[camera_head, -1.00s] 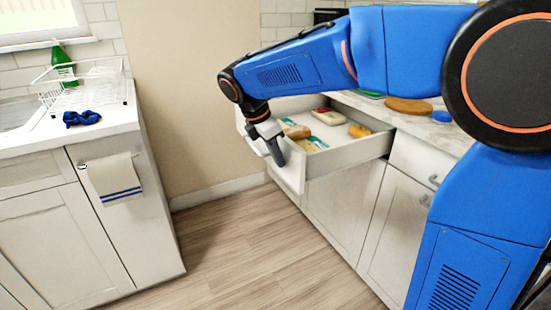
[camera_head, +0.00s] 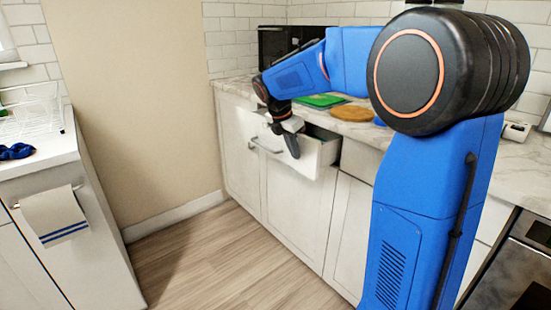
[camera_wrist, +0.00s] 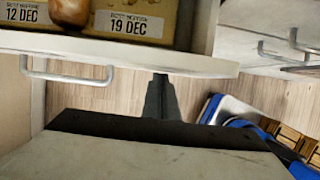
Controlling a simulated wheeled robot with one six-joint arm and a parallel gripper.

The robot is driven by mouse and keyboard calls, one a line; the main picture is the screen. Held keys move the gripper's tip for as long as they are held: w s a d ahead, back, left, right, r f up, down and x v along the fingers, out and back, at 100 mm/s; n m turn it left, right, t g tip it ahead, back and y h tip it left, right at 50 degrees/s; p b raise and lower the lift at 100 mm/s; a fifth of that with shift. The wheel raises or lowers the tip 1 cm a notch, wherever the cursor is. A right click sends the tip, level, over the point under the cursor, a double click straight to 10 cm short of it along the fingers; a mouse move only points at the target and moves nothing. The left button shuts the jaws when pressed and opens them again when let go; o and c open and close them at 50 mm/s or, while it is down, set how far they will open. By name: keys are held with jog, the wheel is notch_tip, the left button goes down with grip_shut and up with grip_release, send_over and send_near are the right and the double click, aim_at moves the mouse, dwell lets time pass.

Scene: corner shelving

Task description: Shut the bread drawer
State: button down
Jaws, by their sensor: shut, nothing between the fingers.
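The white bread drawer (camera_head: 309,153) stands partly out from the counter in the head view, with a grey bar handle on its front. In the wrist view its front's top edge (camera_wrist: 130,55) runs across the picture, and labelled bread packs (camera_wrist: 129,22) lie inside. The handle (camera_wrist: 70,76) shows at the left. My gripper (camera_head: 293,146) is shut and empty, pointing down at the drawer front. In the wrist view my gripper (camera_wrist: 160,97) is just outside the front, away from the handle; I cannot tell whether it touches. The drawer's inside is mostly hidden in the head view.
The marble counter (camera_head: 455,150) carries a green board (camera_head: 322,101), a round wooden board (camera_head: 352,113) and a dark appliance (camera_head: 275,42). Another counter with a hanging towel (camera_head: 55,215) stands at the left. The wooden floor (camera_head: 215,255) between is clear.

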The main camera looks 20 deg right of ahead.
jog(key=w+d, duration=0.1)
jog(key=d, duration=0.4)
jog(key=w+d, duration=0.1)
jog(key=d, duration=0.2)
jog(key=shift+w, duration=0.3)
